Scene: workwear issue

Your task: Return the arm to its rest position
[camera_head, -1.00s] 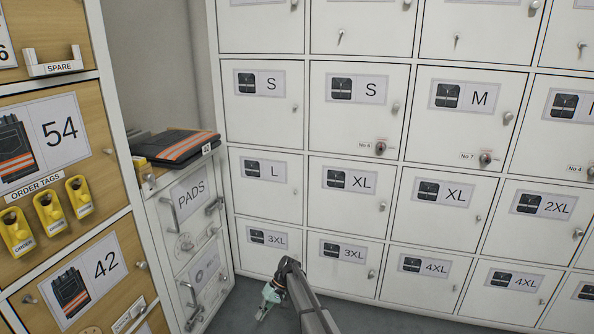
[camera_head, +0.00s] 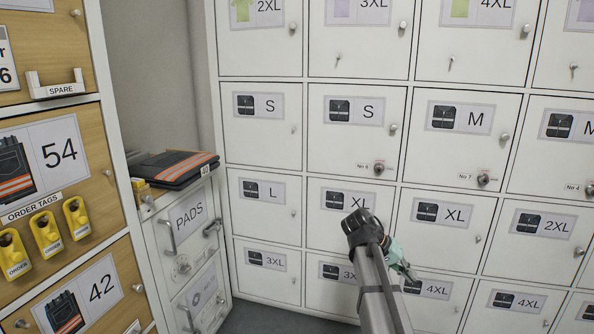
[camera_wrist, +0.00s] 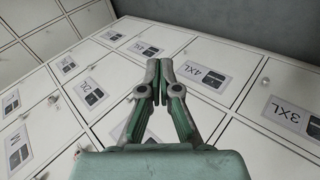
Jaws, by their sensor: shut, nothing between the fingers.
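My gripper (camera_head: 405,264) is at the lower middle of the head view, partly hidden behind my arm, in front of the lower locker doors. In the wrist view my gripper (camera_wrist: 159,66) has its two green-grey fingers together at the tips, with nothing between them. The arm rises from the bottom edge and its dark elbow covers part of the XL door (camera_head: 331,231). Whether the fingers are clear of the doors or how far off they are is hard to tell.
White lockers (camera_head: 256,141) with size labels and small knobs fill the back. A left cabinet (camera_head: 104,201) carries yellow order tags (camera_head: 46,231). Folded dark trousers with orange bands (camera_head: 176,169) lie on the low PADS cabinet (camera_head: 202,236). Grey floor shows at the bottom.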

